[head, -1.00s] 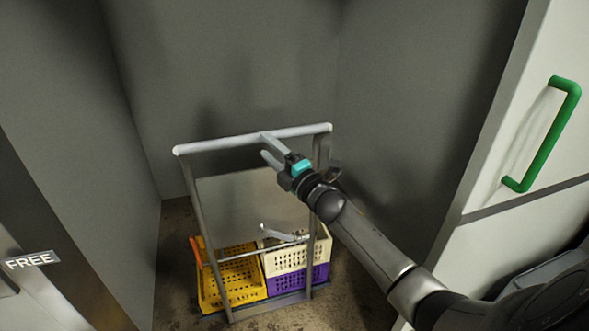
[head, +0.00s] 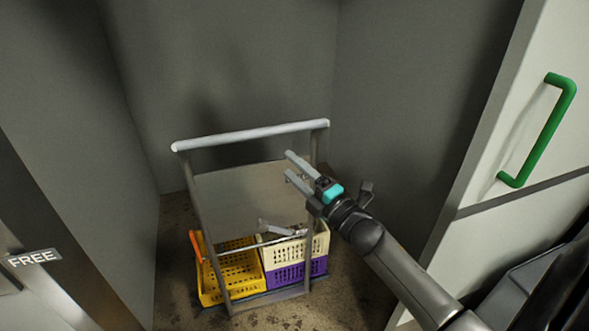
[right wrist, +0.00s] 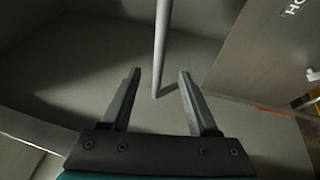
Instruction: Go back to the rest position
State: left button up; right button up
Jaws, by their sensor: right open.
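My right gripper (head: 293,167) is open and empty, near the right side of the cart's handle frame (head: 250,137) in the head view. In the right wrist view its two fingers (right wrist: 158,98) are spread apart, with a grey bar (right wrist: 161,50) of the cart showing between and beyond them. Whether the fingers touch the cart cannot be told, but nothing is held. My left gripper is not in view.
The cart carries a yellow crate (head: 236,276) and a cream crate (head: 312,246) on a purple crate (head: 316,268). Grey walls enclose it on both sides and behind. A white door with a green handle (head: 542,135) stands right; a FREE sign (head: 34,258) is at left.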

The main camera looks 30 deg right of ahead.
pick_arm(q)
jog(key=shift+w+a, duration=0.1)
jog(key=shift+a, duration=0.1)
pick_arm(e)
jog(key=s+f+m+g+h, duration=0.2)
jog(key=f+m+g, duration=0.15)
jog(key=f, duration=0.65)
jog(key=s+f+m+g+h, duration=0.15)
jog(key=f+m, duration=0.25)
jog(key=f, duration=0.7)
jog(key=s+a+f+m+g, duration=0.3)
jog(key=s+f+m+g, duration=0.2)
jog(key=s+f, duration=0.8)
jog(key=s+a+f+m+g, duration=0.2)
jog(key=s+a+f+g, duration=0.2)
jog(key=s+f, duration=0.4)
jog(key=s+a+f+m+g, duration=0.3)
jog(key=s+f, duration=0.6)
jog(key=s, duration=1.1)
jog(key=shift+s+a+f+g+y, duration=0.15)
jog(key=shift+a+f+g+y, duration=0.2)
jog(key=shift+a+g, duration=0.65)
jog(key=shift+m, duration=0.25)
jog(key=shift+c, duration=0.4)
